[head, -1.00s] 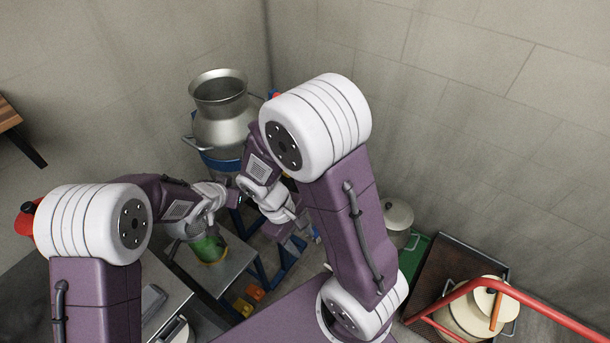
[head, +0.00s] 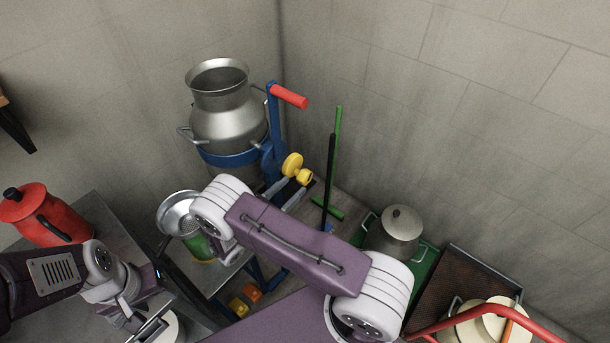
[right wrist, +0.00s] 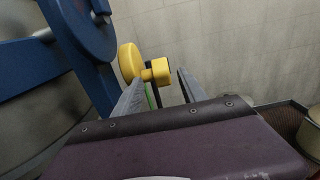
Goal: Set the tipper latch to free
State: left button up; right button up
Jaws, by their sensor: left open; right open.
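The tipper is a blue frame (head: 270,150) with a red handle (head: 289,96); it cradles an upright metal can (head: 225,120). A yellow round knob with a smaller yellow piece (head: 304,176), seemingly the latch, sits low on the frame's right side. In the right wrist view the yellow piece (right wrist: 156,71) shows between my open right gripper's fingertips (right wrist: 160,88); I cannot tell whether they touch it. My left gripper (head: 150,322) is open at the lower left, away from the tipper.
A red jug (head: 42,215) stands on the left table. A strainer (head: 180,212) sits over a green container. Green and black poles (head: 330,160) stand behind the latch. A lidded pot (head: 396,232) is on a green mat, with a red rail (head: 470,290) at the lower right.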

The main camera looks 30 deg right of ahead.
aim_at(300, 178)
jog(key=x, duration=0.5)
jog(key=shift+d, duration=0.25)
jog(key=shift+w+d, duration=0.3)
jog(key=shift+d, duration=0.2)
grip_shut()
jog(key=y+p, duration=0.1)
jog(key=p, duration=0.2)
jog(key=r+g+y+p, duration=0.1)
jog(key=y+p, duration=0.1)
jog(key=p, duration=0.1)
jog(key=shift+d+g+p, duration=0.15)
jog(key=shift+g+p, duration=0.15)
jog(key=shift+p, duration=0.05)
jog(key=shift+f+g+y+p, duration=0.3)
jog(key=shift+f+y+p, duration=0.1)
jog(key=shift+y, duration=0.5)
jog(key=shift+f, duration=0.15)
grip_release()
